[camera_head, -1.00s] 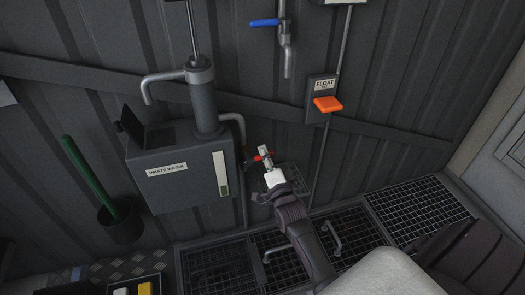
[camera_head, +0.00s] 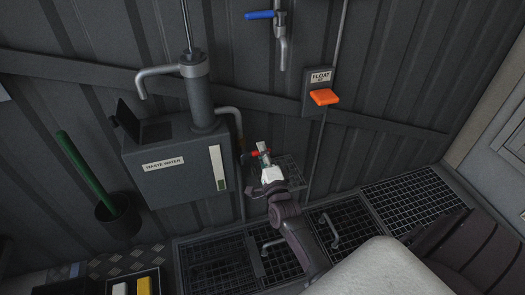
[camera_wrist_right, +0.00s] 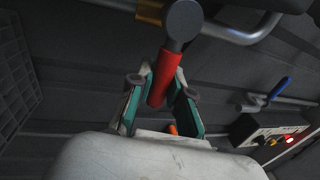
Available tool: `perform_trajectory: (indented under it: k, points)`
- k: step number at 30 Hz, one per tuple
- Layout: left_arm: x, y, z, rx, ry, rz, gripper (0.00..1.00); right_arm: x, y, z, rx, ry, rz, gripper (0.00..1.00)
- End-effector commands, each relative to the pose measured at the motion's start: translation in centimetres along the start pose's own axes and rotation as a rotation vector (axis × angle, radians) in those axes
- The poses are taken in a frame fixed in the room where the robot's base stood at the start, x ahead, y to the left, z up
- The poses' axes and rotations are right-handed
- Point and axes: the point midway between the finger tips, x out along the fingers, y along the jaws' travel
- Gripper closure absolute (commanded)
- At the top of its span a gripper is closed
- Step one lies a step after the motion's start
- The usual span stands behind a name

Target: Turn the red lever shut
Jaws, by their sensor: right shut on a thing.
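The red lever (camera_wrist_right: 166,78) shows in the right wrist view, running from a round grey pivot (camera_wrist_right: 184,20) down between the two fingers of my right gripper (camera_wrist_right: 162,92). The fingers are closed on it, with green inner faces on either side. In the head view the red lever (camera_head: 255,154) shows only as a small red piece just beyond my right gripper (camera_head: 264,160), low on the wall beside the waste water tank. The gripper and arm hide much of it there. My left gripper is not in view.
The waste water tank (camera_head: 180,170) with its pump and pipe is just left of the lever. An orange float switch (camera_head: 324,97) and a blue-handled tap (camera_head: 261,15) are above. Floor grates (camera_head: 410,205) lie below. A green-handled brush (camera_head: 84,170) stands left.

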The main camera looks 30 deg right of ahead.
Motion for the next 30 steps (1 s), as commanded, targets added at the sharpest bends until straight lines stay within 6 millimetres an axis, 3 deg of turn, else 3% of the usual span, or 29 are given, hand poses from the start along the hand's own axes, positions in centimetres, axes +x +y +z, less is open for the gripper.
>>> perform_trajectory:
  k: [1,2,4,12,16,30]
  points:
    - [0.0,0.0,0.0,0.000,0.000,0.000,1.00,0.0,0.0,0.4,0.006,-0.005,0.001,1.00]
    - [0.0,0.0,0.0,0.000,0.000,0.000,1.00,0.0,0.0,0.4,0.006,-0.006,0.001,0.79]
    - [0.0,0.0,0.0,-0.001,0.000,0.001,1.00,0.0,0.0,0.4,0.006,-0.005,0.001,0.70]
    - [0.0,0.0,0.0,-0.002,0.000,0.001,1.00,-0.1,0.0,0.2,0.002,-0.002,0.001,0.70]
    - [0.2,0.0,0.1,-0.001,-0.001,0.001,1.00,-1.0,0.1,0.2,0.002,-0.003,0.003,0.70]
    - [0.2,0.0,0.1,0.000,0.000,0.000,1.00,-10.1,0.0,0.3,0.003,-0.005,0.004,0.70]
